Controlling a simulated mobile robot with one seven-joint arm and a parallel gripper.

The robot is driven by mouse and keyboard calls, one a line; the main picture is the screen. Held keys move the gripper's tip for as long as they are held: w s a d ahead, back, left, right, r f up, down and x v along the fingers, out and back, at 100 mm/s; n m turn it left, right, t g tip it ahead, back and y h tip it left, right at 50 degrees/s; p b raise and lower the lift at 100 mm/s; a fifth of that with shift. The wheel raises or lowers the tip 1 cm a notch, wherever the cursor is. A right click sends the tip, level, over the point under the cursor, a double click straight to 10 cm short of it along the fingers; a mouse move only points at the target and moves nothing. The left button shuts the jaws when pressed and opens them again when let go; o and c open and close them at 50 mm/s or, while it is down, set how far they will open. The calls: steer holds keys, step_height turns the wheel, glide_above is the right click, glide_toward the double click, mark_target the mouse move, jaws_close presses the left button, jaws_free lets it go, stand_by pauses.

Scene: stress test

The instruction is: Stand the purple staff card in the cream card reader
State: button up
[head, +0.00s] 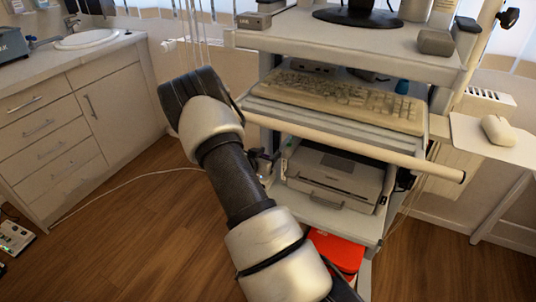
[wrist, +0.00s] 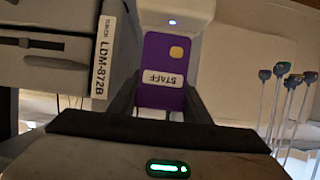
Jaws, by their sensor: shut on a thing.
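The purple staff card (wrist: 167,60) shows in the wrist view with a white STAFF label and a yellow chip. My gripper (wrist: 163,92) is shut on it, one dark finger along each side edge. The pale card reader (wrist: 176,14), with a lit blue light, is at the top of the wrist view. Its edge meets the far edge of the card; I cannot tell whether the card is in a slot or only in front of or against the reader. In the head view my arm hides the gripper and card, and I cannot make out the reader.
A cart carries a keyboard (head: 345,98) and a printer (head: 335,176). A white rail (head: 360,148) runs across its front. A device labelled LDM-872B (wrist: 104,58) is left of the card; several blue-topped sticks (wrist: 285,85) are at right. A cabinet (head: 60,120) stands left.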

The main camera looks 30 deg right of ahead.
steer(key=shift+f+b, duration=1.1)
steer(key=shift+f, duration=0.3)
steer(key=o, duration=0.9)
steer(key=shift+c, duration=0.2)
steer(key=p+v, duration=0.4)
steer(key=v, duration=1.3)
steer(key=shift+a, duration=0.2)
steer(key=shift+r, duration=0.1)
